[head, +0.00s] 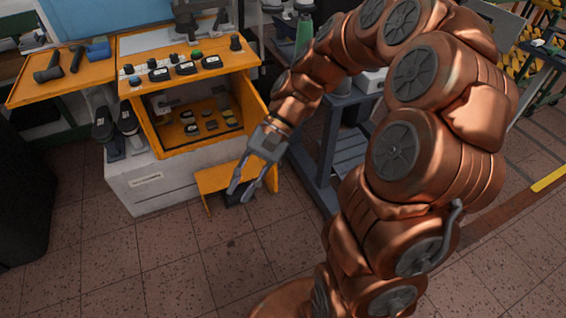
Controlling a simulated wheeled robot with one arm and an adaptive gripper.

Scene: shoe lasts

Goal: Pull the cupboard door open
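The orange cupboard (157,143) stands on a pale grey base at the left of centre in the head view. Its front is open and shows several small items inside. An orange panel (257,108), which looks like a door, stands out from its right side. My gripper (239,194) points down in front of the cupboard's lower right, with its two fingers apart. Another orange panel (213,179) is low down beside and behind the fingers. A dark patch shows by the fingertips; I cannot tell what it is or whether the fingers touch the panel.
The orange top (221,66) carries several small dark items. An orange side shelf (70,79) at the left holds dark tools. A blue-grey bench (328,150) stands close behind my arm, with a green bottle (304,34) near it. The tiled floor in front is clear.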

